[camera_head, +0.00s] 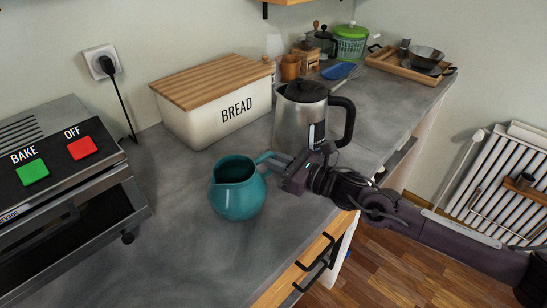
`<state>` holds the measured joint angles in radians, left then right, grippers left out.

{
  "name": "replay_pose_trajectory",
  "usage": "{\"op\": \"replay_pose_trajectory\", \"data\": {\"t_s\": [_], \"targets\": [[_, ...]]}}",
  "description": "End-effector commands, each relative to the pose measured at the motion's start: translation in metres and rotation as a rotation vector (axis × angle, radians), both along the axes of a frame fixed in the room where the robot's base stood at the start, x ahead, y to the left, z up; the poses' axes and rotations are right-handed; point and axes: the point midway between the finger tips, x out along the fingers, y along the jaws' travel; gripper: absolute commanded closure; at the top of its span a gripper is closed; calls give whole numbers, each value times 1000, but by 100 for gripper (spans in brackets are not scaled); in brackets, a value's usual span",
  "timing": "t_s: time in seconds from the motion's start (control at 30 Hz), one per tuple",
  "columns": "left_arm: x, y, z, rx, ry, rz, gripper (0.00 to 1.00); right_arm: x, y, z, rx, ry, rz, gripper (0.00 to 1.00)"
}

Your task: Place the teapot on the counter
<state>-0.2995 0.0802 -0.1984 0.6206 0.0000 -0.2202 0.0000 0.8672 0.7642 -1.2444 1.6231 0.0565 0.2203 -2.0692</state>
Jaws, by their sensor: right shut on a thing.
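A teal, round-bodied pot (238,190) with an open top and a side handle is the likely teapot. It is upright at the counter's (190,250) front part; whether its base touches the counter is hard to tell. My right gripper (277,165) comes in from the right and is shut on the pot's handle. My left gripper does not show.
A steel kettle (298,117) stands just behind my right gripper. A cream bread box (215,112) with a wooden lid is behind the pot. A toaster oven (62,185) is at the left. Bare counter lies in front of the pot. Drawer handles (315,262) jut out below.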

Motion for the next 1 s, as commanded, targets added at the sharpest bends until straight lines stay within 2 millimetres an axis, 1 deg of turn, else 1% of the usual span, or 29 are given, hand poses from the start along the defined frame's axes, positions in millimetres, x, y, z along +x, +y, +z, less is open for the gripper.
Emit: {"op": "replay_pose_trajectory", "data": {"t_s": [0.07, 0.27, 0.3, 0.43, 0.47, 0.73, 0.83, 0.9, 1.0], "targets": [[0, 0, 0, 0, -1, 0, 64, 0, 0, 3, 5, -3, 0, 100], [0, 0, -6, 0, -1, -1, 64, 1, 0, -2, 5, -3, 0, 100], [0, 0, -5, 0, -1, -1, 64, 0, 0, -3, 0, -1, -1, 84], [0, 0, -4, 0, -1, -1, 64, 0, 0, -2, 0, 0, -1, 67], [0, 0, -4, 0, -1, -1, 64, 0, 0, -2, -1, -1, -1, 65], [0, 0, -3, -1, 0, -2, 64, 0, 0, -2, -1, -1, -1, 65], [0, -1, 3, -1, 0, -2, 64, 0, 0, 4, -1, -1, 0, 65], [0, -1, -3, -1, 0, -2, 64, -4, -10, -2, -2, 0, -3, 65], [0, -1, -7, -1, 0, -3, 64, -15, -25, -2, -4, 0, -2, 65]]}}
